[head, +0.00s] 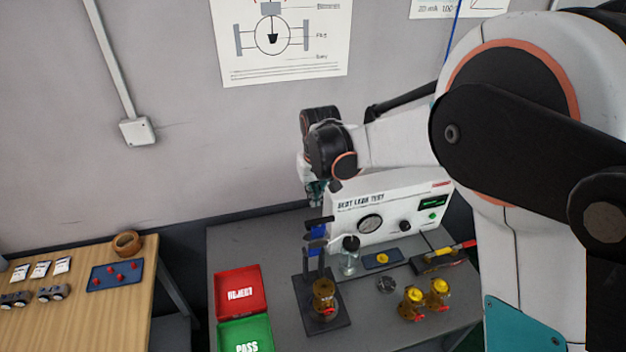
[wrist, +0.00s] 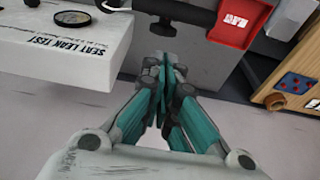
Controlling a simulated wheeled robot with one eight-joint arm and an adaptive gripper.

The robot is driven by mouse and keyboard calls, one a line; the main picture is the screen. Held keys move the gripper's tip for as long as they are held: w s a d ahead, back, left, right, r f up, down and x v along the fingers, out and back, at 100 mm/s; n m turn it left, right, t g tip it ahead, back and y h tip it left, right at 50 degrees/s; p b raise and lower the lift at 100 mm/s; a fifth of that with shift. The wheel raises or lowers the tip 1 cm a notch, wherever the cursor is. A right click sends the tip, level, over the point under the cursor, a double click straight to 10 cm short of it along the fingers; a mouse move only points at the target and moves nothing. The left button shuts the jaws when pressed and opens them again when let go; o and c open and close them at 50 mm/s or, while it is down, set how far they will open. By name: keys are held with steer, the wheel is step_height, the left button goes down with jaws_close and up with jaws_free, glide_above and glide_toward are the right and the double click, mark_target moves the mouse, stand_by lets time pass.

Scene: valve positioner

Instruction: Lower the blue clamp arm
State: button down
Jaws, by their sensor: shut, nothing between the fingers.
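The blue clamp arm (head: 317,233) shows in the head view near the top of an upright dark stand, in front of the white test box. Black parts stick out beside the blue. A brass valve (head: 324,294) stands on the stand's dark base plate (head: 338,318), below the clamp. My gripper (head: 315,193) is above and behind the clamp, partly hidden by my wrist. In the wrist view my gripper (wrist: 165,62) has its teal fingers together and empty. A black bar (wrist: 187,12) of the clamp fixture crosses beyond the fingertips, apparently clear of them.
The white seat leak test box (head: 390,213) stands right of the clamp. A red reject tray (head: 241,292) and green pass tray (head: 246,335) lie left. Brass valves (head: 411,303) and a red-yellow tool (head: 447,255) lie right. A wooden table (head: 75,325) stands further left.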

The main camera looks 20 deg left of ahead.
steer(key=shift+s+d+f, duration=0.25)
steer(key=shift+s+d, duration=0.1)
steer(key=shift+s, duration=0.2)
steer(key=shift+s+d+f, duration=0.2)
steer(key=shift+s+d, duration=0.1)
steer(key=shift+s, duration=0.2)
steer(key=shift+s, duration=0.1)
